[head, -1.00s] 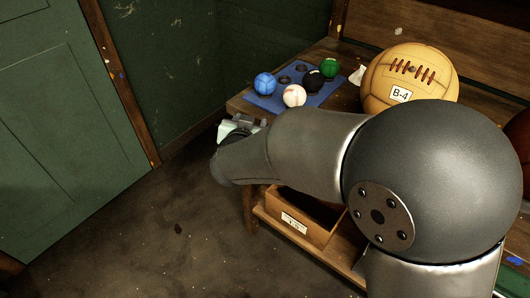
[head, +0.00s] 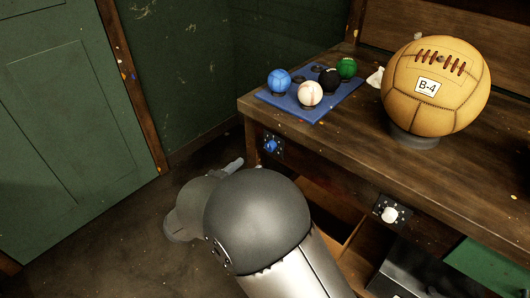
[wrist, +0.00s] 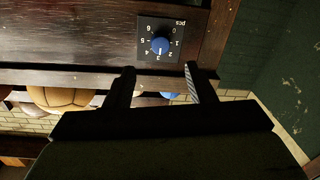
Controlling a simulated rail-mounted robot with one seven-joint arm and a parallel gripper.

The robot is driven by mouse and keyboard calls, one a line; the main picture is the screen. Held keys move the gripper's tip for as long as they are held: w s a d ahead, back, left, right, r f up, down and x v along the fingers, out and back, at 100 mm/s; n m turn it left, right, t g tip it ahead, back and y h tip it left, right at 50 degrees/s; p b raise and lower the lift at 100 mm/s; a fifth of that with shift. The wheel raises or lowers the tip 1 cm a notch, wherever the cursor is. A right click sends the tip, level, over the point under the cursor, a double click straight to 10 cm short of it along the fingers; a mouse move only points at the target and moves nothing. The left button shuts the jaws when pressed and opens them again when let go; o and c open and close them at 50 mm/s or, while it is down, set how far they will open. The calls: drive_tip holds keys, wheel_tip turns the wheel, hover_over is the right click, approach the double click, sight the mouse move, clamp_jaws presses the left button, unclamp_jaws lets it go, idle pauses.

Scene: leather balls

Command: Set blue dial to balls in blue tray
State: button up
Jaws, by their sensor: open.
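The blue dial (head: 271,146) sits on the bench's front face near its left corner. In the wrist view the blue dial (wrist: 160,46) is upside down on a dark plate marked "pcs" with numbers 0 to 6; its white mark appears to point near 3.
A white dial (head: 389,214) is farther right on the bench front. Open shelf space and a green panel (head: 480,265) lie below. Green walls and a door stand left.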

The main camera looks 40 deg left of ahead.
sight(269, 148)
drive_tip(key=w, duration=0.9)
drive_tip(key=shift+d+b, duration=0.25)
drive_tip(key=shift+b, duration=0.15)
drive_tip(key=shift+s, duration=0.1)
drive_tip(key=c, duration=1)
